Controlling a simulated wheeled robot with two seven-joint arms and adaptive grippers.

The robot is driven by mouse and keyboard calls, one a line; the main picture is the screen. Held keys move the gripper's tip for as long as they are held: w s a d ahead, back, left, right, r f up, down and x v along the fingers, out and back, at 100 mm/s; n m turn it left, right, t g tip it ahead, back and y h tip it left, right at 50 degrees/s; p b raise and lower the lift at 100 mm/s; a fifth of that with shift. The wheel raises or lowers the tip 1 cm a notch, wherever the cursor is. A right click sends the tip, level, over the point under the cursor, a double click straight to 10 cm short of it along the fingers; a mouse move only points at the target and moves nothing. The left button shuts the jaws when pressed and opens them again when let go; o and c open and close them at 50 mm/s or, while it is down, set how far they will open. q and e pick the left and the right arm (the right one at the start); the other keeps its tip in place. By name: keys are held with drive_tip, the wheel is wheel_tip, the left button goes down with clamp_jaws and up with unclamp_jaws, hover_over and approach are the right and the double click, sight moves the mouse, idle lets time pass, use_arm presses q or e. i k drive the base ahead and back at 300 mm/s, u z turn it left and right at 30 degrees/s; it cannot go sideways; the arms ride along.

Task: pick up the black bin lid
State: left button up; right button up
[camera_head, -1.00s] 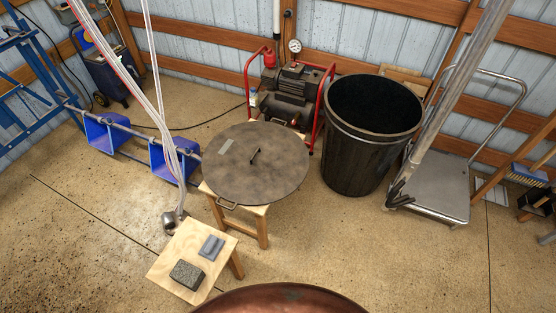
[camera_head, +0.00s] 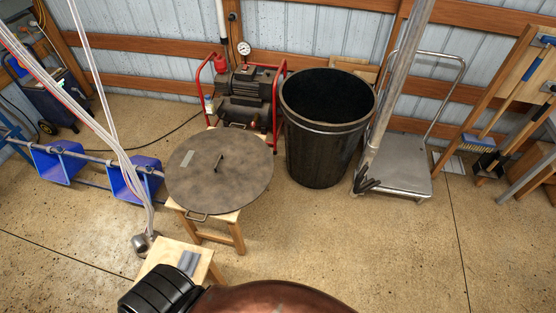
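The black bin lid is a round, flat, dark grey-brown disc (camera_head: 232,178) with a small upright handle near its middle and a pale label. It lies on a wooden stool (camera_head: 237,238) and overhangs its top. A metal loop handle sticks out at its near edge. The open black bin (camera_head: 322,155) stands upright to its right, without a cover. No gripper fingers of mine can be made out. A black ribbed part and a copper-coloured rounded part, apparently mine, show at the bottom edge, well short of the lid.
A red-framed compressor (camera_head: 248,95) stands behind the lid. Hanging tubes (camera_head: 127,165) end at a metal piece left of it. A low wooden stool (camera_head: 205,262) is in front. A metal pole (camera_head: 390,90) stands by a flat trolley (camera_head: 408,172). Floor at front right is clear.

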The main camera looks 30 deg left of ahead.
sight(221, 170)
drive_tip(key=z, duration=0.5)
drive_tip(key=i, duration=1.25)
drive_tip(key=u, duration=2.6)
